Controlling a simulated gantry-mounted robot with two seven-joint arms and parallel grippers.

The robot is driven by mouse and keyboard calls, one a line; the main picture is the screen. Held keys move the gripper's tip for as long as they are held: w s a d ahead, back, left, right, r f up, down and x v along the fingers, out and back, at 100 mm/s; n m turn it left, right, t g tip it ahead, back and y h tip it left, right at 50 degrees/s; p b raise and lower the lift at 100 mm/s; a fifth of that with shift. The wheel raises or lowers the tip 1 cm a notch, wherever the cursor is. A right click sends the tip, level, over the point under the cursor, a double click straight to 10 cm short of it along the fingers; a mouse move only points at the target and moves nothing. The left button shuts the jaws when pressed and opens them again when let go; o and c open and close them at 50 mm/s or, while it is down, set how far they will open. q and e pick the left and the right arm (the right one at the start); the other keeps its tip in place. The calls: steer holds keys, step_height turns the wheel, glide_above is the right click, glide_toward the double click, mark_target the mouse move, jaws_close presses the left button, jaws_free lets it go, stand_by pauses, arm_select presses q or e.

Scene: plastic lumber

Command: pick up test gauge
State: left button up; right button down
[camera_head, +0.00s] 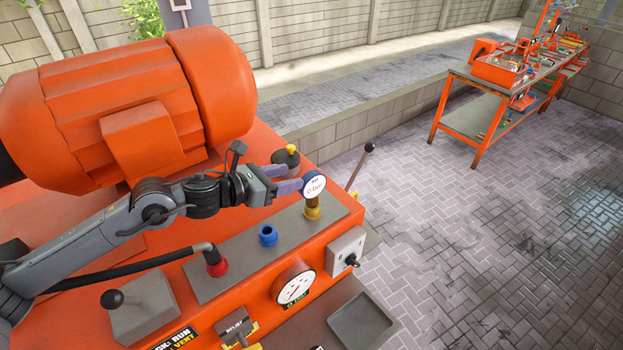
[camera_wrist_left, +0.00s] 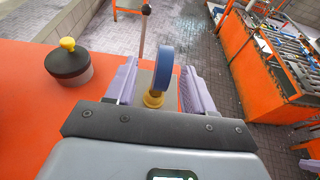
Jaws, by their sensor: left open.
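The test gauge (camera_head: 314,187) is a small round dial with a white face and blue rim, standing upright on a brass fitting (camera_head: 312,209) on the grey port strip of the orange machine. In the left wrist view the gauge (camera_wrist_left: 163,70) shows edge-on as a blue disc above its brass base (camera_wrist_left: 153,98). My left gripper (camera_head: 292,187) is open at the gauge, its purple fingers on either side of it. In the wrist view the left gripper (camera_wrist_left: 158,85) has a gap on both sides of the gauge. My right gripper is not in view.
A blue port (camera_head: 268,235) and a red-collared hose fitting (camera_head: 215,262) sit along the strip. A yellow-topped dark cap (camera_head: 286,156) stands behind the gripper. A lever (camera_head: 359,166) rises right of the gauge. A fixed dial (camera_head: 294,284) is on the front panel. An orange workbench (camera_head: 480,105) stands far off.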

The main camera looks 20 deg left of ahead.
mark_target(318, 172)
arm_select(q)
steer(key=x, duration=0.3)
steer(key=shift+d+f+p, duration=0.1)
steer(key=shift+d+p, duration=0.25)
steer(key=shift+p, duration=0.05)
steer(key=shift+w+d+f, duration=0.15)
steer(key=shift+w+d, duration=0.05)
steer(key=shift+w, duration=0.15)
steer(key=shift+w+d+p, duration=0.4)
steer(key=shift+w+p, duration=0.05)
steer(key=shift+p, duration=0.1)
steer(key=p+x, duration=0.1)
steer(key=x, duration=0.2)
steer(key=shift+d+f, duration=0.1)
steer(key=shift+d, duration=0.05)
steer(key=shift+w+d+f, duration=0.15)
steer(key=shift+w+f, duration=0.1)
steer(key=shift+w, duration=0.1)
jaws_close()
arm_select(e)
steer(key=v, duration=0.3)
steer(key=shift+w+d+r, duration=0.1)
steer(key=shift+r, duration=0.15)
